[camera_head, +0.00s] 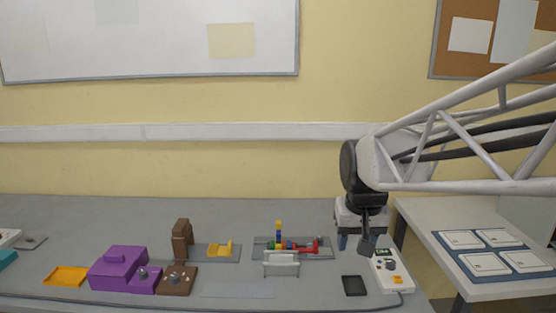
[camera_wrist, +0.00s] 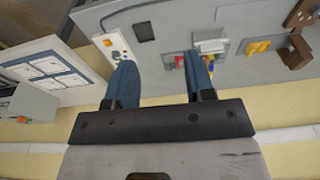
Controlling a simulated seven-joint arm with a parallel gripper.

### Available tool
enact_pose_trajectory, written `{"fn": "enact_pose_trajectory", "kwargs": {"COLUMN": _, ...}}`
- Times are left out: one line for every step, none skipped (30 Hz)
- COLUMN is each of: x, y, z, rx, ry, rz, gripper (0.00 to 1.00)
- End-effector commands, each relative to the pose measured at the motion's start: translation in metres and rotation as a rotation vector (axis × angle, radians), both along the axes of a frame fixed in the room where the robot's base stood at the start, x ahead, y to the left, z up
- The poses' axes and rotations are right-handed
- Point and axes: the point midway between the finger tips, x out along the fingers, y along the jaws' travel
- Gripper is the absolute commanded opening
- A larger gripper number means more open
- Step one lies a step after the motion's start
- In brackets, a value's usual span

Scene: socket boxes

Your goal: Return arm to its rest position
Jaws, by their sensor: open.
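My gripper (camera_head: 355,243) hangs from my arm over the right end of the grey table (camera_head: 235,292). Its two blue fingers point down and are apart, with nothing between them. In the wrist view the open fingers (camera_wrist: 160,62) also show empty. A white control box (camera_head: 391,278) stands just right of and below the gripper in the head view; a dark part of the gripper overlaps its edge there. The white box also shows in the wrist view (camera_wrist: 116,46) near the left finger. I cannot tell the gripper's exact height above the table.
A black pad (camera_head: 354,286) lies left of the white box. A grey tray (camera_head: 325,254) with coloured pieces and a white bracket (camera_head: 281,264) stand mid-table. Purple (camera_head: 120,268) and brown (camera_head: 177,281) boxes are left. A side table (camera_head: 445,262) with cards stands right.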

Motion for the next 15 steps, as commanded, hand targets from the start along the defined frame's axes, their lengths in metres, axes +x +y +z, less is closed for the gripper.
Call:
{"fn": "enact_pose_trajectory", "kwargs": {"x": -0.013, "y": -0.003, "z": 0.000, "rx": 0.000, "ry": -0.006, "rz": -0.001, "gripper": 0.49}}
{"fn": "enact_pose_trajectory", "kwargs": {"x": -0.020, "y": -0.004, "z": -0.001, "rx": -0.001, "ry": -0.008, "rz": -0.001, "gripper": 0.49}}
{"fn": "enact_pose_trajectory", "kwargs": {"x": -0.030, "y": -0.006, "z": -0.002, "rx": -0.001, "ry": -0.012, "rz": -0.001, "gripper": 0.49}}
{"fn": "enact_pose_trajectory", "kwargs": {"x": -0.037, "y": -0.007, "z": -0.003, "rx": -0.002, "ry": -0.014, "rz": -0.001, "gripper": 0.49}}
{"fn": "enact_pose_trajectory", "kwargs": {"x": -0.044, "y": -0.008, "z": -0.004, "rx": -0.002, "ry": -0.017, "rz": -0.001, "gripper": 0.49}}
{"fn": "enact_pose_trajectory", "kwargs": {"x": -0.053, "y": -0.010, "z": -0.005, "rx": -0.003, "ry": -0.020, "rz": -0.003, "gripper": 0.49}}
{"fn": "enact_pose_trajectory", "kwargs": {"x": -0.060, "y": -0.011, "z": -0.006, "rx": -0.003, "ry": -0.023, "rz": -0.003, "gripper": 0.49}}
{"fn": "enact_pose_trajectory", "kwargs": {"x": -0.067, "y": -0.012, "z": -0.007, "rx": -0.003, "ry": -0.025, "rz": -0.003, "gripper": 0.49}}
{"fn": "enact_pose_trajectory", "kwargs": {"x": -0.076, "y": -0.013, "z": -0.009, "rx": -0.004, "ry": -0.029, "rz": -0.004, "gripper": 0.49}}
{"fn": "enact_pose_trajectory", "kwargs": {"x": -0.083, "y": -0.014, "z": -0.010, "rx": -0.004, "ry": -0.031, "rz": -0.004, "gripper": 0.49}}
{"fn": "enact_pose_trajectory", "kwargs": {"x": -0.090, "y": -0.015, "z": -0.012, "rx": -0.005, "ry": -0.033, "rz": -0.004, "gripper": 0.49}}
{"fn": "enact_pose_trajectory", "kwargs": {"x": -0.099, "y": -0.016, "z": -0.014, "rx": -0.005, "ry": -0.037, "rz": -0.004, "gripper": 0.49}}
{"fn": "enact_pose_trajectory", "kwargs": {"x": -0.106, "y": -0.017, "z": -0.016, "rx": -0.006, "ry": -0.039, "rz": -0.005, "gripper": 0.49}}
{"fn": "enact_pose_trajectory", "kwargs": {"x": -0.112, "y": -0.018, "z": -0.018, "rx": -0.006, "ry": -0.042, "rz": -0.005, "gripper": 0.49}}
{"fn": "enact_pose_trajectory", "kwargs": {"x": -0.121, "y": -0.019, "z": -0.020, "rx": -0.007, "ry": -0.045, "rz": -0.005, "gripper": 0.49}}
